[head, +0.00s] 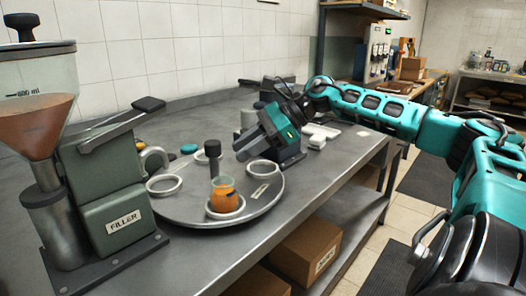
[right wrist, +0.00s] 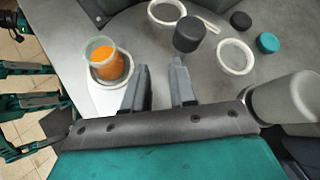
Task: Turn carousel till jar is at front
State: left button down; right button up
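The carousel (head: 190,210) is a round grey turntable on the steel bench, with white ring holders and a dark upright knob (head: 212,152). An open glass jar with orange contents (head: 224,195) stands upright in the holder nearest the front edge in the head view. It also shows at the left of the right wrist view (right wrist: 108,66). My right gripper (head: 241,148) is over the right rear of the carousel. Its fingers are apart and empty in the right wrist view (right wrist: 158,70), with the knob just beyond the right fingertip; contact cannot be told. My left gripper is not in view.
The filler machine (head: 115,195) stands close to the carousel's left. Empty ring holders (head: 165,185) (head: 263,170) sit on the turntable. A teal lid (head: 189,148) lies behind it. Cardboard boxes (head: 308,250) are on the shelf below.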

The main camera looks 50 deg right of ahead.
jog(key=s+h, duration=0.1)
jog(key=h, duration=0.1)
jog(key=d+r+n+h, duration=0.1)
jog(key=s+r+h, duration=0.1)
jog(key=h, duration=0.1)
jog(key=shift+s+d+h+p, duration=0.2)
jog(key=shift+s+h+p, duration=0.1)
jog(key=shift+p, duration=0.1)
jog(key=c, duration=0.3)
jog(key=s+d+h, duration=0.1)
jog(key=s+d+r+h, duration=0.1)
jog(key=s+h, duration=0.1)
jog(key=s+d+r+n+h, duration=0.1)
jog(key=shift+s+d+h+p, duration=0.25)
jog(key=shift+h+p, duration=0.05)
jog(key=shift+p, duration=0.1)
grip_shut()
send_near(257, 163)
jog(key=f, duration=0.3)
jog(key=shift+w+f, duration=0.15)
jog(key=shift+w, duration=0.15)
jog(key=shift+w+d+f, duration=0.2)
jog(key=shift+w+f, duration=0.2)
jog(key=shift+w, duration=0.35)
jog(key=shift+w+d+f, duration=0.25)
jog(key=shift+w+f, duration=0.2)
jog(key=shift+w, duration=0.3)
